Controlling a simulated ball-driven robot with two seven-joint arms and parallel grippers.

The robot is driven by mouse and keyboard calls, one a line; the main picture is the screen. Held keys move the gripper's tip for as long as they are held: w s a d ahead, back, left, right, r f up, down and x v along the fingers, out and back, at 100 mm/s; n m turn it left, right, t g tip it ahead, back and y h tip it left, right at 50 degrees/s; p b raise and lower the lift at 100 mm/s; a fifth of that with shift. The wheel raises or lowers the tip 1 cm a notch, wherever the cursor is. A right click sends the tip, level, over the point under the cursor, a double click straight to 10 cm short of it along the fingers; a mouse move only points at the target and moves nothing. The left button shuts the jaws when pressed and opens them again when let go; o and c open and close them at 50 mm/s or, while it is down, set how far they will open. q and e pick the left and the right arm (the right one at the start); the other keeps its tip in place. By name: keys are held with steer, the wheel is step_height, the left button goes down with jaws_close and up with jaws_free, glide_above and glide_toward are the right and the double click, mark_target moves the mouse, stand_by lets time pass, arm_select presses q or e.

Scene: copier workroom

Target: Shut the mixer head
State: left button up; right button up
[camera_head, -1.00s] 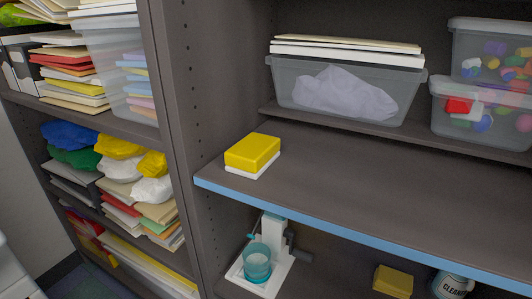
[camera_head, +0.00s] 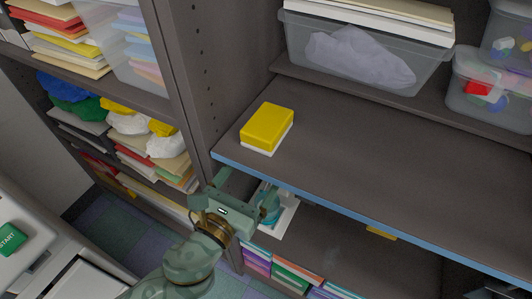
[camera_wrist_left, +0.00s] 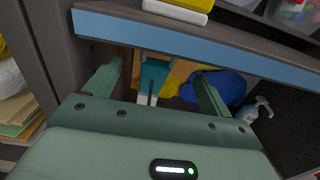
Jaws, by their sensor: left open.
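The mixer (camera_head: 287,215) stands on the lower shelf, under the blue-edged shelf. Its white base and part of its teal bowl show in the head view. The mixer's head is mostly hidden there by my gripper and the shelf above, so its tilt cannot be told. My left gripper (camera_head: 246,184) is open and empty at the front of the lower bay, in front of the mixer. In the left wrist view, a teal part of the mixer (camera_wrist_left: 153,74) shows between the spread fingers, ahead of them and apart from them. My right gripper is not in view.
The blue shelf edge (camera_head: 350,212) runs just above my left gripper. A yellow and white box (camera_head: 267,128) sits on that shelf. A side panel (camera_head: 205,70) stands to the left. A spray bottle (camera_wrist_left: 252,108) and a blue bundle (camera_wrist_left: 222,86) are on the right in the wrist view.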

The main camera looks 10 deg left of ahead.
arm_select(q)
steer(key=b+x, duration=0.1)
steer(key=x, duration=0.6)
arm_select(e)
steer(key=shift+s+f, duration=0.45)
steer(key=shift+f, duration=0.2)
